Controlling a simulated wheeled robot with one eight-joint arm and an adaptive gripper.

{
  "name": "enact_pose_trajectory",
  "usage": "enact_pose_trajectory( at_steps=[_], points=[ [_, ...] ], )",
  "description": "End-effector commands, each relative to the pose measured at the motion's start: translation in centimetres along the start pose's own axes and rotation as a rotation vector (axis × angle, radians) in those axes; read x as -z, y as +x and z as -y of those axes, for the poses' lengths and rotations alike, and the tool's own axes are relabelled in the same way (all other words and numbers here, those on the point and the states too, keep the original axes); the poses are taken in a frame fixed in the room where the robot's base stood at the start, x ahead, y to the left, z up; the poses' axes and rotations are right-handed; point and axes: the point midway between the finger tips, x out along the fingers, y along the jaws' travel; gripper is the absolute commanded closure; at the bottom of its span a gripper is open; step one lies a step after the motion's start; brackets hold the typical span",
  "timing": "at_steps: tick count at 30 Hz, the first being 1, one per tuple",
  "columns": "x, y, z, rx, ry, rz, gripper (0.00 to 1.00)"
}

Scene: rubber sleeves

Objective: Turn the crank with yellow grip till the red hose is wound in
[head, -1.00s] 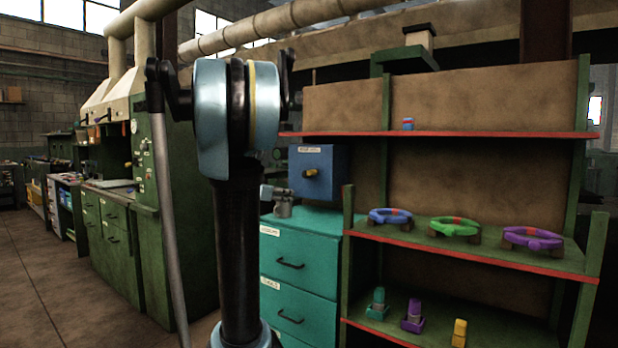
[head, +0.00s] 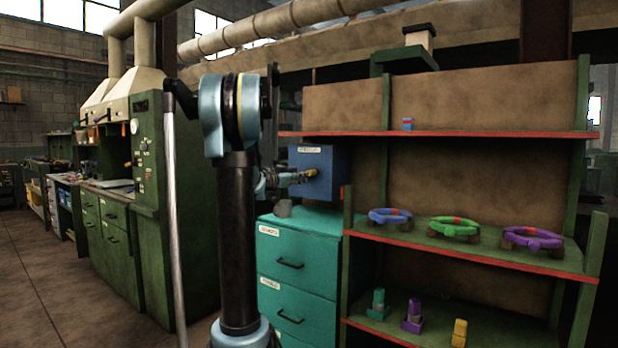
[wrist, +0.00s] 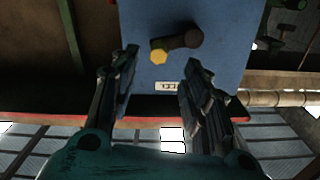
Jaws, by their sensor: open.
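A blue box (head: 328,160) stands on the teal drawer cabinet (head: 290,250) in the head view. In the wrist view the box (wrist: 225,25) carries a dark crank arm (wrist: 183,40) with a yellow grip (wrist: 159,57) at its left end. The yellow grip also shows in the head view (head: 311,172), at my gripper's tip. My gripper (head: 296,177) is open. In the wrist view its fingers (wrist: 160,66) are spread to either side of the grip, and I see no contact. I cannot make out a red hose for certain.
A green shelf with red edges (head: 450,134) stands right of the box. It holds a blue ring (head: 390,215), a green ring (head: 455,227), a purple ring (head: 532,238) and small blocks below. A green workbench (head: 150,230) stands left. The floor at left (head: 60,290) is clear.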

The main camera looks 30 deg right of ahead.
Motion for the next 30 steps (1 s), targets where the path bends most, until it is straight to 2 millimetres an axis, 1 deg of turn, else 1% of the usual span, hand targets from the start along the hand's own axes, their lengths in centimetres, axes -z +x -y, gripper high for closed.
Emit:
enact_pose_trajectory(
  at_steps=[1, 9, 12, 15, 21, 29, 30],
  points=[
    [0.0, 1.0, -0.1, -0.002, 0.0, 0.0, 0.57],
    [0.0, 5.6, 0.0, -0.001, 0.0, 0.0, 0.57],
    [0.0, 7.1, -0.1, -0.002, 0.0, 0.0, 0.57],
    [0.0, 8.1, 0.0, 0.0, 0.0, 0.0, 0.57],
    [0.0, 9.2, 0.0, 0.0, 0.0, 0.0, 0.57],
    [0.0, 9.2, 0.0, 0.0, 0.0, 0.001, 0.57],
    [0.0, 9.2, 0.0, 0.0, 0.0, 0.001, 0.62]
  ],
)
